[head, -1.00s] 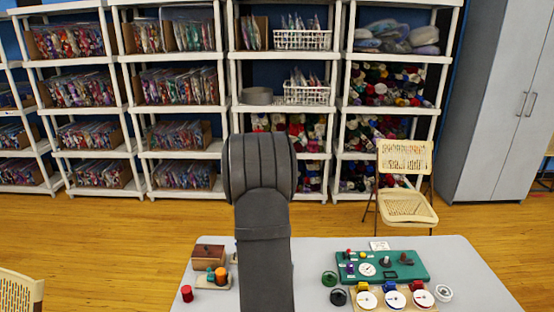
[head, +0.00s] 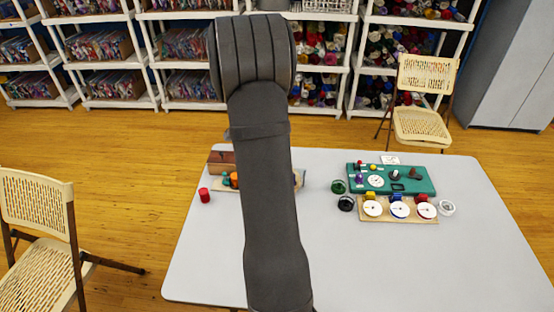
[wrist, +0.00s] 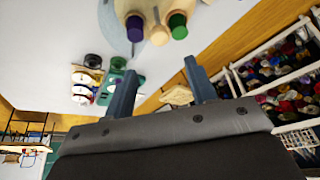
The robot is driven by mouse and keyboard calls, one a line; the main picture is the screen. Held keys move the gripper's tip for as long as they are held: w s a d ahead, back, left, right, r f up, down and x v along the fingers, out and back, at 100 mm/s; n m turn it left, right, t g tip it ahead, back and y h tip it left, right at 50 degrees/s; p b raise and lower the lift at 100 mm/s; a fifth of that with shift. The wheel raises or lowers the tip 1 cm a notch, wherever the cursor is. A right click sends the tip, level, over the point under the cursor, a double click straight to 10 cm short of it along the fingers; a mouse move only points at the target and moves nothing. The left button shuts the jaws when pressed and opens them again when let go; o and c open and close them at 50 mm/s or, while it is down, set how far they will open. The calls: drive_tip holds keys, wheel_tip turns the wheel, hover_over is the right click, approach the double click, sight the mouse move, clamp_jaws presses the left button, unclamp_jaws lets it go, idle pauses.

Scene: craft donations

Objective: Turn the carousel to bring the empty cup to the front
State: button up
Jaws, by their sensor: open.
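In the wrist view, a round pale-wood and grey-blue piece (wrist: 118,32) shows at the top edge, cut off by the frame. It looks like part of the carousel. A purple-blue piece (wrist: 135,27), a peach piece (wrist: 159,35) and a green piece (wrist: 178,25) stand at its rim. I cannot tell which cup is empty. In the head view my arm hides most of this area; only small orange and teal pieces (head: 230,180) show beside it. My gripper (wrist: 160,65) is open, with nothing between its fingers, apart from the round piece in the picture.
A brown box (head: 221,160) and a red cylinder (head: 204,195) are left of my arm on the grey table (head: 390,270). A green board (head: 420,182) and a wooden board with three dials (head: 385,217) lie right. The front right is clear. Chairs stand around.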

drive_tip(key=x, duration=1.1)
drive_tip(key=shift+w+d+f, duration=0.1)
drive_tip(key=shift+f, duration=0.2)
clamp_jaws()
